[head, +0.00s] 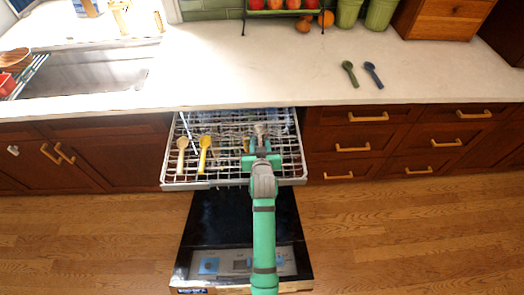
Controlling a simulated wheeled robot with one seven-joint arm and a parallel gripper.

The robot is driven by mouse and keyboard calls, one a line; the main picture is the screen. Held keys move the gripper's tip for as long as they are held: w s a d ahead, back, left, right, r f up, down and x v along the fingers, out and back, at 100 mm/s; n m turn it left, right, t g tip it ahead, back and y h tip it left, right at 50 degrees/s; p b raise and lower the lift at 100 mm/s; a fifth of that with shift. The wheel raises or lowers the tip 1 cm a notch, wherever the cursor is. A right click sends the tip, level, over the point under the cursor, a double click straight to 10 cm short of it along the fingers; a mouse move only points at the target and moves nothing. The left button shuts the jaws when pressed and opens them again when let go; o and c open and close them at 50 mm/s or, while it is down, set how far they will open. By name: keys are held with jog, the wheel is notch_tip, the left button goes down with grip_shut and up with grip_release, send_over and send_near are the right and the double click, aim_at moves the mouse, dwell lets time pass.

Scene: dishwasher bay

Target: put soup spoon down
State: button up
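My gripper (261,143) is over the right half of the pulled-out upper dishwasher rack (235,184). Its own body hides the space between its fingers, so I cannot tell whether it is open or shut. A small greyish shape shows just beyond it, and I cannot tell whether that is a spoon or part of the gripper. A cream spoon (181,155) and a yellow spoon (203,154) lie in the left half of the rack. A green spoon (350,73) and a dark blue spoon (374,75) lie on the counter (300,60). Which one is the soup spoon is unclear.
The dishwasher door (243,220) is folded down below the rack. A sink (85,72) is at the left. A fruit stand (290,11), green pots (381,14) and a wooden box (440,18) stand at the back. The middle counter is clear.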

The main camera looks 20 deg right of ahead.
jog(key=v, duration=1)
jog(key=shift+s+d, duration=0.1)
jog(key=shift+s, duration=0.1)
jog(key=shift+s+a+r, duration=0.2)
jog(key=shift+s, duration=0.2)
jog(key=shift+d, duration=0.15)
jog(key=shift+a, duration=0.2)
